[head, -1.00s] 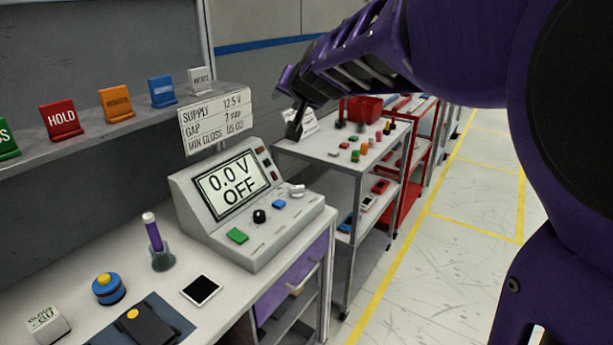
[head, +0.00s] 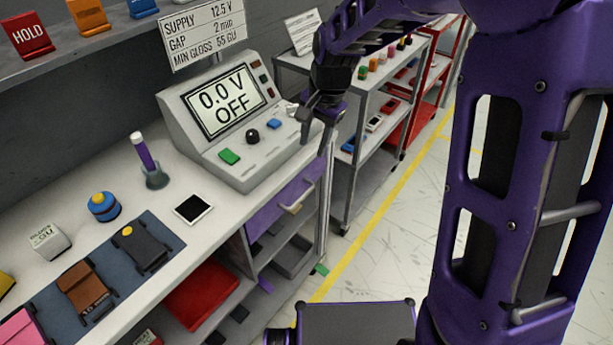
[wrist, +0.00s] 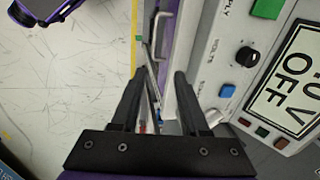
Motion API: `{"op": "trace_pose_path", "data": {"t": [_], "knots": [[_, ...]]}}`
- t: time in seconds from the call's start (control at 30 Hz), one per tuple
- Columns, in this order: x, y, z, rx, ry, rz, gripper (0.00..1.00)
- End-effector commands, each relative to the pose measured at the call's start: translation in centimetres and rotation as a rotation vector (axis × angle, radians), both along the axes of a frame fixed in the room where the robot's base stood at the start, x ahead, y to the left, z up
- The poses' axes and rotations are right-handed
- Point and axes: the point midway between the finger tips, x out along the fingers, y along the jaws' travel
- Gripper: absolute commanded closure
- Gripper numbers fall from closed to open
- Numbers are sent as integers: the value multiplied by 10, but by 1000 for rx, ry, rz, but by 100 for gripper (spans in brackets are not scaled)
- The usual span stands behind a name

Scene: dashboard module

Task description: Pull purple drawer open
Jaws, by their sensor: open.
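The purple drawer (head: 276,207) sits under the right end of the bench top, below the meter console, with a pale bar handle (head: 297,200) on its front. The drawer looks shut. My gripper (head: 319,137) is above and beyond the handle in the head view, beside the console's right end, with its fingers pointing down. In the wrist view my gripper (wrist: 157,75) has its two dark fingers apart and nothing between them. The handle (wrist: 160,30) shows ahead of the fingers there, apart from them. The drawer's purple front shows only as a thin strip there.
The console (head: 232,120) stands on the bench top (head: 120,180), close to my gripper. Open shelves with a red bin (head: 203,290) are below. A grey cart (head: 358,165) stands beyond the bench. The floor (head: 390,230) right of the bench is clear.

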Motion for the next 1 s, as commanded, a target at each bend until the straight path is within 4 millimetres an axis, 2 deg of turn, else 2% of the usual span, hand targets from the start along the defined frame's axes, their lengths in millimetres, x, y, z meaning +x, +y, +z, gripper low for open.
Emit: {"op": "trace_pose_path", "data": {"t": [0.23,0.37,0.8,1.0], "knots": [[-7,-4,-12,-2,42,-21,55],[-5,-1,-30,-1,44,-21,55],[5,14,-125,-1,43,-19,55],[10,19,-158,-1,41,-18,55]]}}
